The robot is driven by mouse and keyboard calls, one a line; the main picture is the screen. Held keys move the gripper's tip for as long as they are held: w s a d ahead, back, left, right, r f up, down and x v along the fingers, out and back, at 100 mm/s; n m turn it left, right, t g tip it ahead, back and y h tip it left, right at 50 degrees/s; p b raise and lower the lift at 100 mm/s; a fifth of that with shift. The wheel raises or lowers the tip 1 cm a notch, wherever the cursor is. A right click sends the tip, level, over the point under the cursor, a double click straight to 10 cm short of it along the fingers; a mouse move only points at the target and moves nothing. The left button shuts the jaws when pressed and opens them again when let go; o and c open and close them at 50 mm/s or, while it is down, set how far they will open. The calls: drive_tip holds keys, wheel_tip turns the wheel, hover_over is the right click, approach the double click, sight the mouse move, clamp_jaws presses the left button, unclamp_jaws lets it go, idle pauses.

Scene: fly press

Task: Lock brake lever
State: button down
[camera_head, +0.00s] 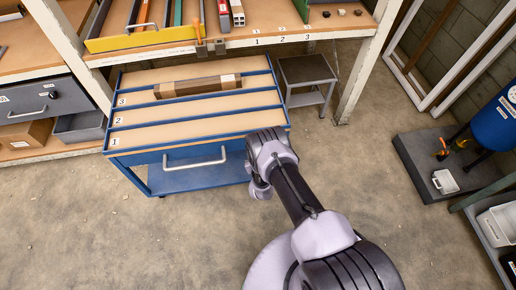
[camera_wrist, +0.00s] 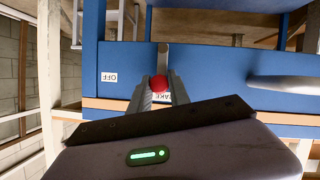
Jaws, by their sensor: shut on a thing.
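In the wrist view my gripper (camera_wrist: 160,86) is shut on the red ball knob (camera_wrist: 158,82) of the brake lever, at the trolley panel. A label marked OFF (camera_wrist: 109,77) lies to the left of the knob. A second label, partly covered by the fingers, shows the letters AKE (camera_wrist: 162,97). In the head view my wrist hides the knob and fingers at the trolley's front right corner.
The trolley's silver handle (camera_head: 195,157) sits on its front, and a long brown package (camera_head: 198,87) lies on its top. A small dark stool (camera_head: 306,69) stands at its right. The shelf bench (camera_head: 240,42) is behind. The concrete floor (camera_head: 100,235) in front is clear.

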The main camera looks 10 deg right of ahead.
drive_tip(key=c, duration=1.2)
unclamp_jaws()
drive_tip(key=p+v, duration=0.8)
drive_tip(key=v, duration=0.9)
drive_tip(key=shift+s+p, duration=0.2)
drive_tip(key=shift+p, duration=0.15)
drive_tip(key=shift+a, duration=0.15)
